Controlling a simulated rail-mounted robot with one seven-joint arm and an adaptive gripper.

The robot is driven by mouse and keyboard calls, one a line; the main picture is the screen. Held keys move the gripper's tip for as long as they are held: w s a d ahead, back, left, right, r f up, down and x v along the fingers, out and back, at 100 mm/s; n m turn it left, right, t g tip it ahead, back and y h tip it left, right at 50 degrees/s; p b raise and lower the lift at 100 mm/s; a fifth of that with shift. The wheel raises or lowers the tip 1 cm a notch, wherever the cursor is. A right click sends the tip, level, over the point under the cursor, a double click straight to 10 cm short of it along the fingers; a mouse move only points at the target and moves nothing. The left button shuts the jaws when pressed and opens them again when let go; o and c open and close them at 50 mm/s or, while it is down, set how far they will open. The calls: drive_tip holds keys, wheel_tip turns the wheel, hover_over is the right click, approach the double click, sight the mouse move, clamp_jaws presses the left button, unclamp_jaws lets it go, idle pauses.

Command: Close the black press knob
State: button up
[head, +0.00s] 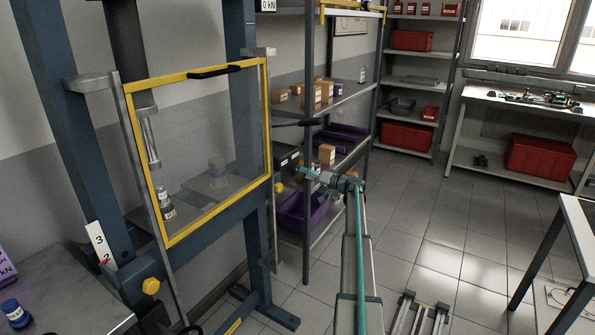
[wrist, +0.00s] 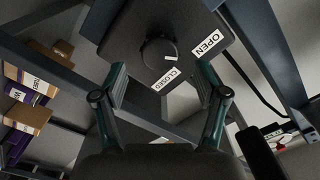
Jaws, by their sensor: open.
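The black press knob (wrist: 158,51) is round and sits on a dark panel (wrist: 125,33) in the wrist view. A small white mark shows on its lower right part. A white "OPEN" label (wrist: 208,43) is to its right and a "CLOSED" label (wrist: 165,79) just below it. I cannot tell exactly which label the mark points to. My gripper (wrist: 162,70) is open, its fingers spread to either side of the knob, with no clear contact. In the head view my gripper (head: 306,172) is at the dark control box (head: 287,160) on the press's right side; the knob is hidden there.
The blue press frame (head: 258,228) with a yellow-edged clear guard (head: 205,75) stands left of my arm. Shelving (head: 345,95) with cardboard boxes (head: 326,154) and a purple bin (head: 300,212) is close behind the gripper. The tiled floor (head: 440,215) to the right is mostly free.

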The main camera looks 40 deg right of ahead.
sight(297, 171)
drive_tip(key=shift+p+x, duration=0.45)
drive_tip(key=shift+x, duration=1.95)
drive_tip(key=c, duration=1.1)
